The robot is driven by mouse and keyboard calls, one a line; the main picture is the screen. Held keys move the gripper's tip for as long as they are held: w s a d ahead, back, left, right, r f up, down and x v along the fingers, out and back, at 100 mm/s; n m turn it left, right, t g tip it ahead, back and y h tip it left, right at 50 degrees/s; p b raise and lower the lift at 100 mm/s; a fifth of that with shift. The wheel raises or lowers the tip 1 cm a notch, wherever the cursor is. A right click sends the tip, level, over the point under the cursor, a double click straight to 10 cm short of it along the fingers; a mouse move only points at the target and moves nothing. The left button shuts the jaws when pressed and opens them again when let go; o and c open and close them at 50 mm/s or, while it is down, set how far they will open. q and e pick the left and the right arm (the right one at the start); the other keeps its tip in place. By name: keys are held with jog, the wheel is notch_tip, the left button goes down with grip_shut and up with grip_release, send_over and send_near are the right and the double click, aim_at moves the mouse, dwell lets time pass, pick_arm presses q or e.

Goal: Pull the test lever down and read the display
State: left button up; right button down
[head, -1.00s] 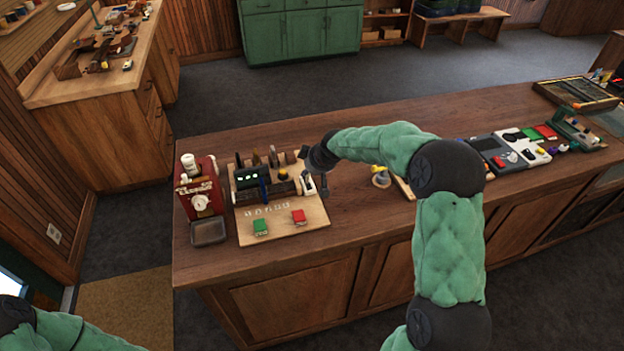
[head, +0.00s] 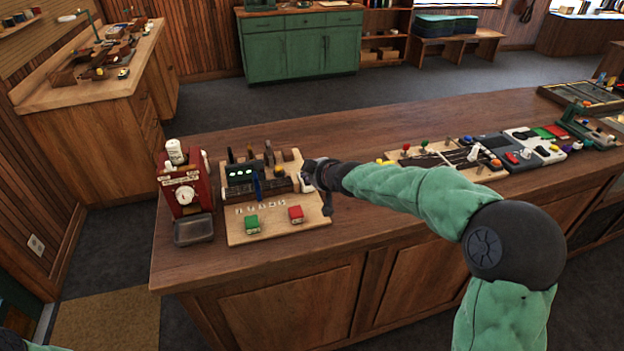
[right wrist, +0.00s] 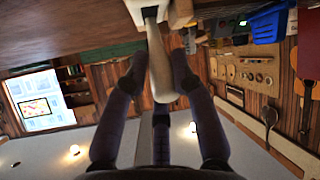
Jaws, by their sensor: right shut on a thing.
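The test board (head: 270,232) is a light wooden panel on the counter at left of centre in the head view. Its dark display (head: 240,173) shows small glowing green marks, too small to read. A pale lever (head: 306,183) stands at the board's right side, partly hidden by my right gripper (head: 314,180). In the right wrist view, the cream lever handle (right wrist: 160,78) lies between the fingers of my right gripper (right wrist: 159,72), which is shut on it. My left gripper is out of view.
More panels (head: 455,160) lie right, beyond my arm. The counter (head: 250,268) is bare in front.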

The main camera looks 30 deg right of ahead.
jog(key=shift+a+b, duration=0.2)
jog(key=shift+b, duration=0.2)
jog(key=shift+r+t, duration=0.1)
jog(key=shift+t, duration=0.2)
jog(key=c, duration=1.2)
grip_release()
jog(key=shift+o, duration=0.5)
jog(key=shift+a, duration=0.25)
jog(key=shift+d, duration=0.15)
jog(key=shift+s, duration=0.15)
